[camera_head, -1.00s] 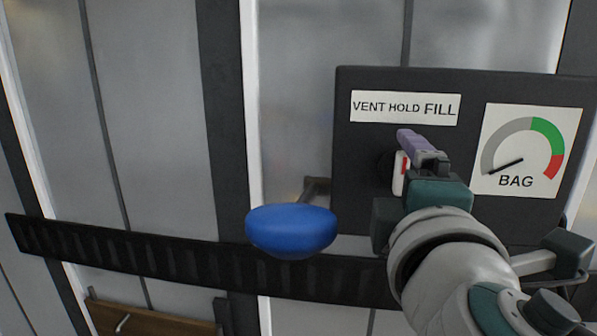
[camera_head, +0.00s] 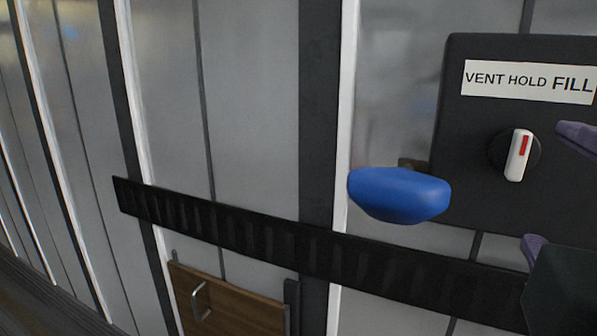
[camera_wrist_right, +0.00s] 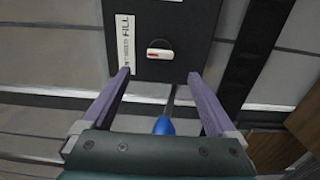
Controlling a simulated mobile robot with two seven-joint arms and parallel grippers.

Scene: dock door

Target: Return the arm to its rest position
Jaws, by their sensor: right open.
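My right gripper (camera_head: 556,190) is partly in the head view at the right edge, with its purple fingers spread. In the right wrist view both fingers of the right gripper (camera_wrist_right: 161,82) are wide apart with nothing between their tips. The white knob with a red mark (camera_head: 518,156) is on the dark control panel (camera_head: 470,130), apart from the fingers. In the right wrist view the knob (camera_wrist_right: 160,54) lies beyond the fingertips. The gauge is out of the head view. My left gripper is not in view.
A blue rounded knob or handle (camera_head: 399,194) sticks out left of the panel; it also shows between the fingers in the wrist view (camera_wrist_right: 164,126). A black ribbed rail (camera_head: 215,229) crosses the grey door panels. A wooden box with a handle (camera_head: 228,309) is below.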

